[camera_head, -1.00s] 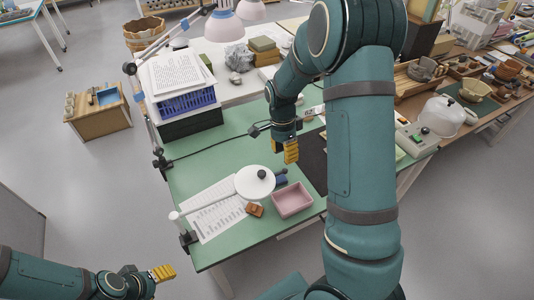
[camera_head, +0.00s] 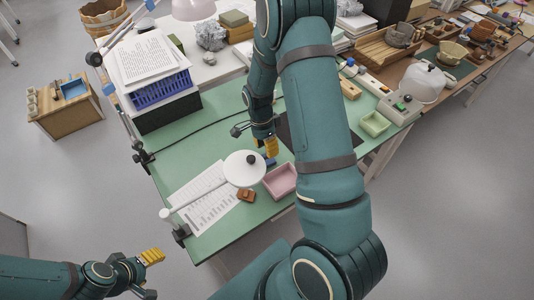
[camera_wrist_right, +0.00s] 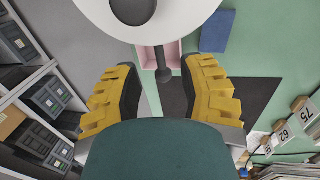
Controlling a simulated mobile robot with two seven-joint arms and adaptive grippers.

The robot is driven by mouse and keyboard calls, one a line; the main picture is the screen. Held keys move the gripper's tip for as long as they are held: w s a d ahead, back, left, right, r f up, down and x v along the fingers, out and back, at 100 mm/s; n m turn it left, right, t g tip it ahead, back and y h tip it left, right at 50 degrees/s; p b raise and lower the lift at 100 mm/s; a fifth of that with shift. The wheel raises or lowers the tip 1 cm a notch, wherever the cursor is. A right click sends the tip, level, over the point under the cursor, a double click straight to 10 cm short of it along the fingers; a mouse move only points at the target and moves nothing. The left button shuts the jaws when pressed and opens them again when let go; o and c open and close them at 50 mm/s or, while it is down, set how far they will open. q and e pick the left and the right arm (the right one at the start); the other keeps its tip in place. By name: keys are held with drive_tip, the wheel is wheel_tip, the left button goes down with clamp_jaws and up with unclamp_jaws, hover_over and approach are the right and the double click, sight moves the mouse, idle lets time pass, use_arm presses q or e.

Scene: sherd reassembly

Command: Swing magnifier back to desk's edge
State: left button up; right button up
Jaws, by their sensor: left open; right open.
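The magnifier (camera_head: 245,168) is a white round head with a black knob on a thin white arm. Its arm runs left over a printed sheet to a post clamped at the desk's near-left edge. In the right wrist view, the white head (camera_wrist_right: 175,20) fills the top, and its dark handle (camera_wrist_right: 162,68) points down toward the gap between the yellow fingers. My right gripper (camera_head: 268,146) is open just beyond the head; contact with the handle cannot be told. My left gripper (camera_head: 150,258) is open and empty, off the desk at lower left.
A pink tray (camera_head: 281,181), a small brown block (camera_head: 246,195) and a blue item (camera_wrist_right: 217,31) lie close to the magnifier. The printed sheet (camera_head: 205,200) is under its arm. A blue basket of papers (camera_head: 160,91) stands at the back left. My right arm hides the desk's middle.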

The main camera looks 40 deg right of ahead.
drive_tip(key=shift+s+f, duration=0.15)
drive_tip(key=shift+f, duration=0.65)
drive_tip(key=shift+s+f, duration=0.15)
drive_tip(key=shift+f, duration=0.6)
clamp_jaws()
